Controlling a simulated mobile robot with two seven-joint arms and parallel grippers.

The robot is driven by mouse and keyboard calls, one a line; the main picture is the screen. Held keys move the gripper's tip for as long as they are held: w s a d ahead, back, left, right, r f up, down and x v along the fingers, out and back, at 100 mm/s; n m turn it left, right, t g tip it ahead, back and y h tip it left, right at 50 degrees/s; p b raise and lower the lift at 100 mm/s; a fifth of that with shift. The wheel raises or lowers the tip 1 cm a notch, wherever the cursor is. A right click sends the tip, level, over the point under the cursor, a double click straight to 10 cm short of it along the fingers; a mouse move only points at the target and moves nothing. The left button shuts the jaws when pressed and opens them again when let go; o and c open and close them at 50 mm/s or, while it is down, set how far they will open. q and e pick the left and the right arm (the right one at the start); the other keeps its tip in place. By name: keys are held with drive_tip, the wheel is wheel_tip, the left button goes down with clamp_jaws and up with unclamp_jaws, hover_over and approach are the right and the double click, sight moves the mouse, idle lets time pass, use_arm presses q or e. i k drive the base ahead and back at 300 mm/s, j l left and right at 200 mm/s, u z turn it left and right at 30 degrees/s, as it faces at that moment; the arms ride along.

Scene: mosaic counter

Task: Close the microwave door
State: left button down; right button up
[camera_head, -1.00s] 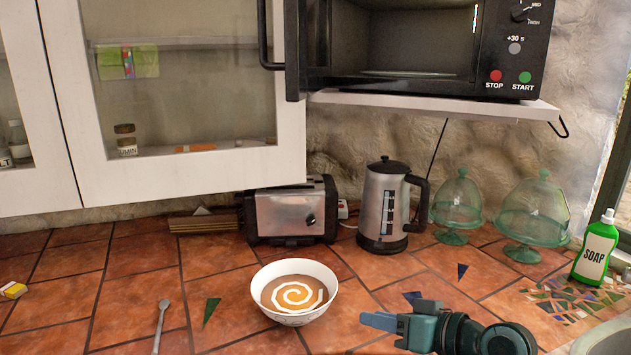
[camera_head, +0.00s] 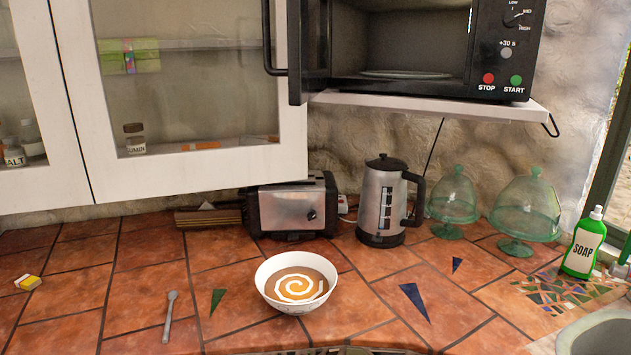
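The black microwave (camera_head: 410,45) sits on a white wall shelf at the upper right. Its door (camera_head: 308,50) is open, swung out to the left and seen nearly edge-on, with a dark bar handle (camera_head: 267,45) on its outer side. The interior shows a turntable plate (camera_head: 405,74) and nothing on it. The door's top edge is cut off by the frame. Neither of my grippers is in view.
Glass cabinet doors (camera_head: 190,165) stand left of the microwave door. Below on the tiled counter are a toaster (camera_head: 292,208), a kettle (camera_head: 384,205), glass domes (camera_head: 526,208), a soap bottle (camera_head: 584,245) and a bowl (camera_head: 297,300).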

sight(310, 32)
drive_tip(key=j+z, duration=0.2)
drive_tip(key=j, duration=0.3)
drive_tip(key=j+z, duration=0.25)
drive_tip(key=j, duration=0.2)
drive_tip(key=k+j+z, duration=0.2)
drive_tip(key=j, duration=0.25)
drive_tip(key=j+z, duration=0.25)
drive_tip(key=j, duration=0.25)
